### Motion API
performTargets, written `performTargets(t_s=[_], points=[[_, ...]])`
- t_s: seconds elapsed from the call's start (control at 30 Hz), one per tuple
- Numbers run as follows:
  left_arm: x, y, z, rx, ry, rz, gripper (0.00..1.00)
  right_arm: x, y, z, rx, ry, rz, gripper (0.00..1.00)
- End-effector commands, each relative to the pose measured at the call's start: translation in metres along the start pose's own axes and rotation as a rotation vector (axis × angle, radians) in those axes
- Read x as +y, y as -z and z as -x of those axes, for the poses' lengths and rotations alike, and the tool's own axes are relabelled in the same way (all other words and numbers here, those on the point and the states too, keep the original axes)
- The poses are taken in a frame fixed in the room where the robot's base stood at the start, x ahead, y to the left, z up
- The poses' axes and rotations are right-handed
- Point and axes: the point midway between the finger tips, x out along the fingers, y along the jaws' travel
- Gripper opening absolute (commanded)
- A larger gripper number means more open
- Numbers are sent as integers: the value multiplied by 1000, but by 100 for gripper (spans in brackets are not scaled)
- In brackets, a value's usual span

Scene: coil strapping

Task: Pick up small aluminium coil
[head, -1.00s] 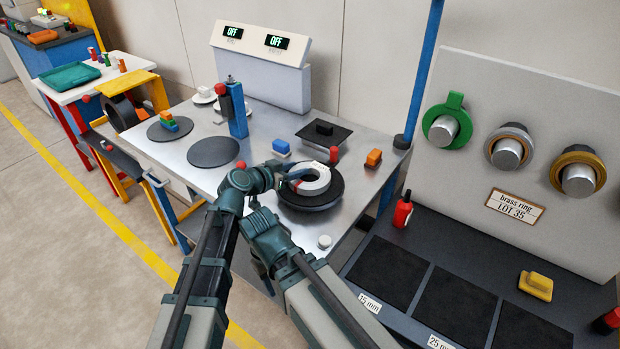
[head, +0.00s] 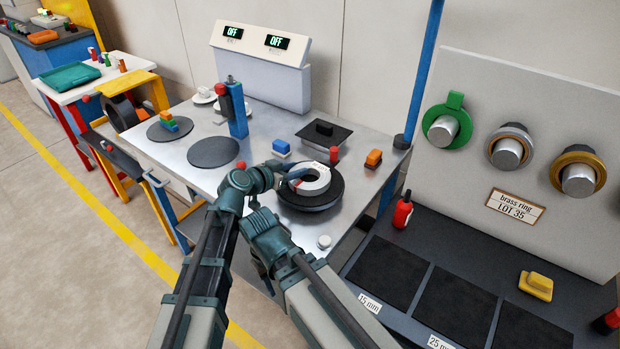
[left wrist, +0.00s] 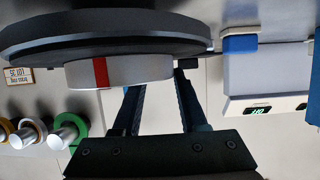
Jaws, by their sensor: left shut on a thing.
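A red-topped post (head: 333,155) stands just behind the coil. A blue block (head: 281,148), an orange block (head: 373,159) and a white round knob (head: 324,242) surround the plate. A dark flat disc (head: 213,152) lies to the left. A blue upright (head: 412,85) rises at right.

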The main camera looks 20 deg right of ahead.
Motion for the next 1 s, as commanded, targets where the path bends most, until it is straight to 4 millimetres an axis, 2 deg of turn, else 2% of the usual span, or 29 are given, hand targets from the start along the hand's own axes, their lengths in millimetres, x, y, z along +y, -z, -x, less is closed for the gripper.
performTargets(t_s=[0.23,0.47,0.67,1.0], points=[[2,-4,2,-10,-5,-8,0,0,0,-1,0,0,0,50],[2,1,4,-10,-5,-8,0,0,0,5,0,0,0,50],[2,19,10,-7,-3,-6,0,2,-1,23,0,0,0,50],[1,67,28,-4,-3,-3,0,7,-4,73,0,0,-1,50]])
